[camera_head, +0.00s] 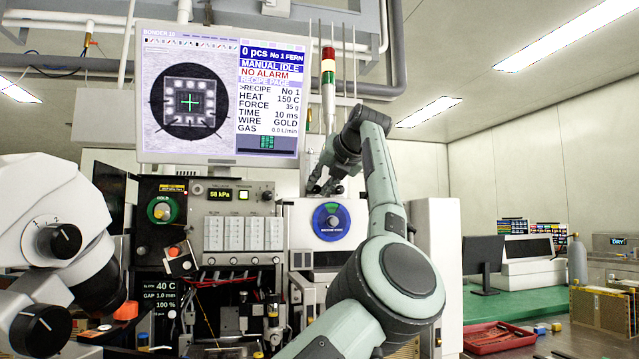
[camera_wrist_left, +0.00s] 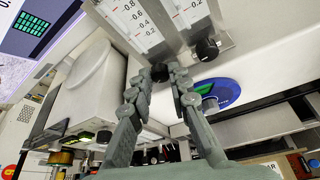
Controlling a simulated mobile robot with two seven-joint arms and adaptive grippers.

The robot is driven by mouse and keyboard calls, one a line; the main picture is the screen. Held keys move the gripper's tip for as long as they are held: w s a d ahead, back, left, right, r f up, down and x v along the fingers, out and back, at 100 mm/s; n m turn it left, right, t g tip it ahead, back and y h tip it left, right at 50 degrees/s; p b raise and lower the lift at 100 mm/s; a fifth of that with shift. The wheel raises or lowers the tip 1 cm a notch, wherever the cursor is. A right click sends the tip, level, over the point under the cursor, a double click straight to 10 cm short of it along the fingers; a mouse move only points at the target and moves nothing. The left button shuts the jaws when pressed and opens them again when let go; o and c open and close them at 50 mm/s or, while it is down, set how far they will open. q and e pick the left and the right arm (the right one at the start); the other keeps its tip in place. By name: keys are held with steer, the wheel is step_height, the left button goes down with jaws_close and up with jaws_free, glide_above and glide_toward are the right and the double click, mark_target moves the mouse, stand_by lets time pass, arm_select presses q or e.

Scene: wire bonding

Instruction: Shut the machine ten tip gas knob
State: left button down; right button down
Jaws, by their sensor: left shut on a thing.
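My left gripper (camera_head: 325,187) reaches down in front of the machine, just above a round blue dial. In the left wrist view its fingers (camera_wrist_left: 165,74) are closed on a small black knob (camera_wrist_left: 160,72). This knob sits below a clear flow gauge (camera_wrist_left: 130,22) with a printed scale. A second black knob (camera_wrist_left: 207,49) sits under the gauge beside it, free of the fingers. I cannot read which knob is marked tip gas. The machine screen (camera_head: 218,100) reads BONDER 10, MANUAL IDLE, NO ALARM and GAS 0.0 L/min. My right gripper is not in view.
The blue dial (camera_head: 331,221) lies below the gripper and also shows in the left wrist view (camera_wrist_left: 217,92). A red, white and green signal tower (camera_head: 328,80) stands behind my arm. A white microscope (camera_head: 50,230) is at the left. A red tray (camera_head: 497,337) lies at lower right.

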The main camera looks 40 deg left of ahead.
arm_select(q)
steer(key=shift+m, duration=0.4)
steer(key=c, duration=1.4)
jaws_free()
